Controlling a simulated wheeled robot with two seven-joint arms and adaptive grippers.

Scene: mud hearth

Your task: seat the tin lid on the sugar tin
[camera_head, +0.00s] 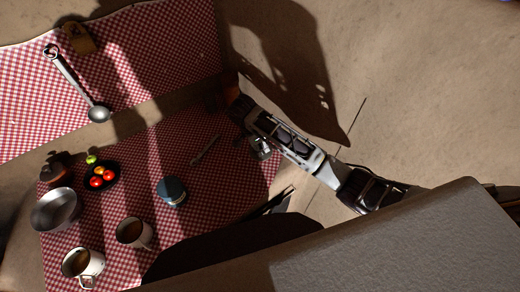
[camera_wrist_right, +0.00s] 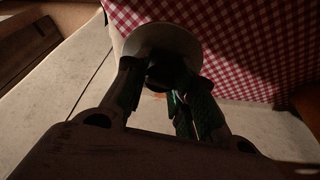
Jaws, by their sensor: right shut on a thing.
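A squat, round blue-grey tin (camera_head: 171,191), which looks like the sugar tin, stands on the checked cloth in the head view. My right gripper (camera_head: 260,144) is near the cloth's right edge, to the right of and farther back than the tin, and apart from it. In the right wrist view my right gripper (camera_wrist_right: 162,75) is shut on a pale round lid (camera_wrist_right: 165,38). The dark fingers hide part of the lid. In the head view the lid is too small and covered to tell clearly. My left gripper is not in view.
Two mugs (camera_head: 83,262) (camera_head: 130,234), a metal bowl (camera_head: 54,210) and a dark plate (camera_head: 112,172) of red fruit stand left of the tin. A thin utensil (camera_head: 205,150) lies between tin and gripper. A ladle (camera_head: 75,82) lies on the back ledge.

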